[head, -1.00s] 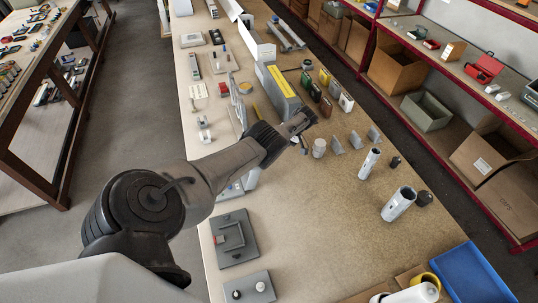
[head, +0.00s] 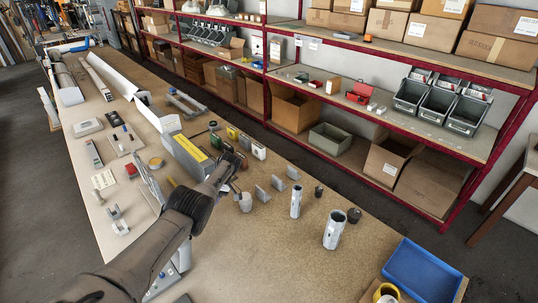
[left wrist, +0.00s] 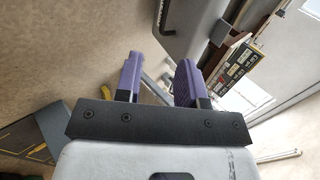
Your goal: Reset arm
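My left arm reaches in from the lower left in the head view, and my left gripper (head: 232,162) is over the workbench (head: 270,245), beside a grey box with a yellow label (head: 190,155). The fingertips are small and partly hidden there. In the left wrist view, the two purple fingers of my left gripper (left wrist: 158,78) stand apart with nothing held between them. My right gripper is not in view.
Grey angled pieces (head: 278,183), a metal tube (head: 296,201) and a larger tube (head: 334,229) stand on the bench. A blue tray (head: 422,270) lies at the front right. Red-framed shelves (head: 400,130) run behind. The bench's front middle is clear.

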